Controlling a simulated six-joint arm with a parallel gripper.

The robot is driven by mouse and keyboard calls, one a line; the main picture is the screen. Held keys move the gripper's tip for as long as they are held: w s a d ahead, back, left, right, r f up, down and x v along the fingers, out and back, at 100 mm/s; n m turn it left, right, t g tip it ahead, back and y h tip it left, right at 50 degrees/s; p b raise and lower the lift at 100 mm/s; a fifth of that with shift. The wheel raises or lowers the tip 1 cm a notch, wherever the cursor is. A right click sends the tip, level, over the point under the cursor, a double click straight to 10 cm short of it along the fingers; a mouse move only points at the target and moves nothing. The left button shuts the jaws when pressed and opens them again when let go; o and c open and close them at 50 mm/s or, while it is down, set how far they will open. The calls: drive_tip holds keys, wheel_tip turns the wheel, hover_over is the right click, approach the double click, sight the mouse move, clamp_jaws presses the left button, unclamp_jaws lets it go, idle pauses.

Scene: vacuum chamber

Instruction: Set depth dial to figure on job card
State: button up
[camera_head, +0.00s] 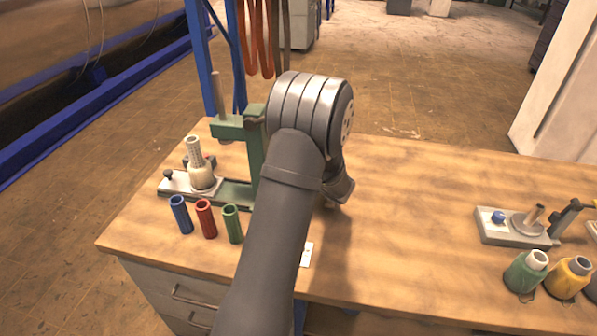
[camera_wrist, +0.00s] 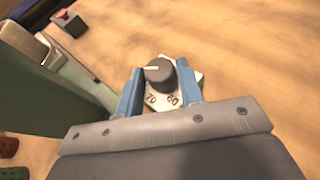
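The depth dial (camera_wrist: 160,75) shows in the wrist view as a dark grey knob with a white pointer line, on a pale plate (camera_wrist: 158,101) marked 70 and 60. The pointer line lies toward the knob's left side. My gripper (camera_wrist: 160,68) has its two blue fingers apart, one on each side of the knob. A thin gap seems to show on both sides; contact is hard to judge. In the head view my arm hides the dial and fingers. A small white card (camera_head: 306,254), perhaps the job card, lies at the bench's front; its writing is unreadable.
A green press (camera_head: 252,140) stands left of my arm. Blue (camera_head: 180,214), red (camera_head: 205,218) and green (camera_head: 232,224) sleeves stand before it. A grey fixture (camera_head: 512,230) and spools (camera_head: 568,277) are at right. A red button (camera_wrist: 70,22) shows in the wrist view. The bench's middle is clear.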

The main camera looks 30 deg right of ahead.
drive_tip(key=c, duration=0.5)
drive_tip(key=shift+d+n+y, duration=0.15)
drive_tip(key=shift+n+y, duration=0.65)
drive_tip(key=shift+y, duration=0.1)
drive_tip(key=o, duration=1)
drive_tip(key=v, duration=1.7)
drive_tip(key=shift+s+r, duration=0.15)
drive_tip(key=shift+r, duration=0.1)
drive_tip(key=shift+c, duration=0.2)
